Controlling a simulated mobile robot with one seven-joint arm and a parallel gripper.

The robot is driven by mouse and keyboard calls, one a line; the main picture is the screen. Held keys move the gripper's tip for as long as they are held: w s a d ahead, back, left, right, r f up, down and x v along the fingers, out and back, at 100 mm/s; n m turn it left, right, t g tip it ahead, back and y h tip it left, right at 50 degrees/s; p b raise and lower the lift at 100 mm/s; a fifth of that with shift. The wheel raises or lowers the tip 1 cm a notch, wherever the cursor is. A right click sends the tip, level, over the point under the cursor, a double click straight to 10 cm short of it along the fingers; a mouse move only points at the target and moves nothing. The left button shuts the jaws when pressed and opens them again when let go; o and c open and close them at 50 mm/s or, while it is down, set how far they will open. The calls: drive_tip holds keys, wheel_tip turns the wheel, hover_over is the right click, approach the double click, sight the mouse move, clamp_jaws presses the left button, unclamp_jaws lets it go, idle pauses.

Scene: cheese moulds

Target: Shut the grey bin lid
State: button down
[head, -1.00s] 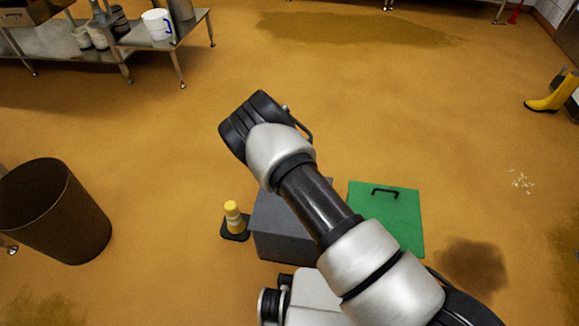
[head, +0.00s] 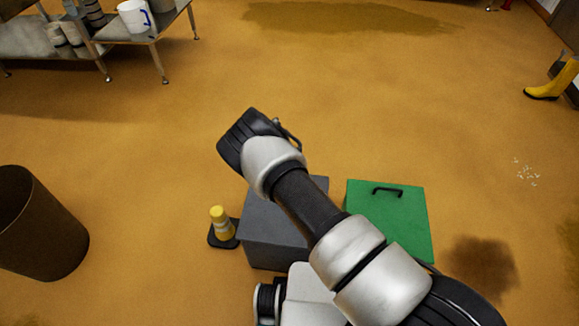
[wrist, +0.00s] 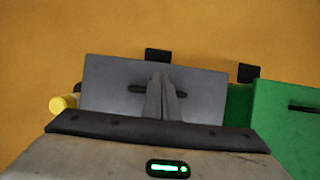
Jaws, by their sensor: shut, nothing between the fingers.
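The grey bin (head: 268,240) stands on the floor just in front of my base, partly covered by my arm in the head view. Its grey lid (wrist: 110,80) shows in the wrist view as a flat panel with a dark handle (wrist: 137,88). The lid looks down over the bin, but I cannot tell whether it is fully seated. My gripper (wrist: 161,78) is shut and empty. Its fingertips appear over the lid's handle in the wrist view; contact cannot be told. The fingers are hidden in the head view.
A green bin (head: 410,225) with a handled lid stands right of the grey one. A yellow cone (head: 220,222) stands close on its left. A brown open bin (head: 55,230) is at far left, with a metal table (head: 160,30) behind.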

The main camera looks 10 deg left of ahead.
drive_tip(key=shift+f, duration=0.35)
drive_tip(key=shift+r, duration=0.1)
drive_tip(key=shift+r, duration=0.4)
drive_tip(key=v, duration=1.6)
drive_tip(key=shift+s+r+p, duration=0.15)
drive_tip(key=shift+s+p, duration=0.15)
